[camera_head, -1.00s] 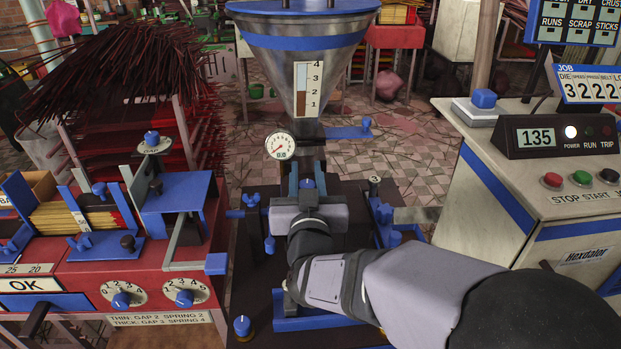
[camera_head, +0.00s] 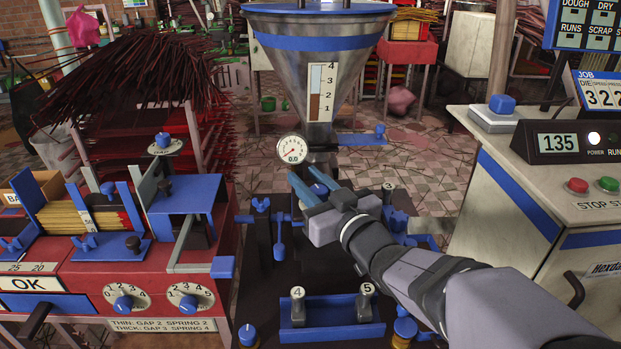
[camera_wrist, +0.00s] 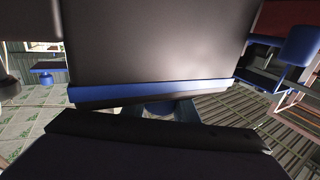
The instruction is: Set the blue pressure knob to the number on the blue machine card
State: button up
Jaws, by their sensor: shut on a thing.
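The blue job card (camera_head: 604,92) is at the top right in the head view, cut off by the picture's edge; its visible digits read 3, 2, 2. My gripper (camera_head: 312,187) reaches in below the steel hopper (camera_head: 300,70). Its two blue fingers are closed on a small blue knob (camera_head: 319,188), partly hidden between them; I cannot read any scale on it. In the wrist view a blue round part (camera_wrist: 160,109) shows between the fingers, under a large grey body.
The red machine (camera_head: 150,275) with dial knobs stands at left. The cream control cabinet (camera_head: 520,215) stands at right, with a 135 display (camera_head: 558,142). A blue rack (camera_head: 332,325) with dies 4 and 5 lies in front of my gripper, below my arm.

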jog(key=shift+n+g+y+p, duration=0.3)
jog(key=shift+n+y+p, duration=0.1)
jog(key=shift+y, duration=0.2)
jog(key=shift+s+a+y, duration=0.15)
jog(key=shift+a+y, duration=0.05)
jog(key=shift+y, duration=0.1)
jog(key=o, duration=0.8)
jog(key=shift+h+b, duration=0.4)
jog(key=shift+d+m+t+h+b, duration=0.2)
jog(key=shift+m+t+h+b, duration=0.25)
jog(key=shift+m+h, duration=0.35)
jog(key=shift+w+d+r+m+t+h, duration=0.15)
jog(key=shift+m+h, duration=0.1)
jog(key=shift+h, duration=0.2)
jog(key=shift+d+f+m+t+h, duration=0.1)
jog(key=shift+m+t+h, duration=0.1)
jog(key=shift+h, duration=0.2)
jog(key=shift+w+d+r+m+t+h, duration=0.1)
jog(key=shift+m+h, duration=0.15)
jog(key=shift+h, duration=0.2)
jog(key=shift+h+p, duration=0.3)
jog(key=shift+p, duration=0.05)
jog(key=shift+d+m+h+p, duration=0.15)
jog(key=shift+m+h+p, duration=0.3)
jog(key=shift+m+h, duration=0.25)
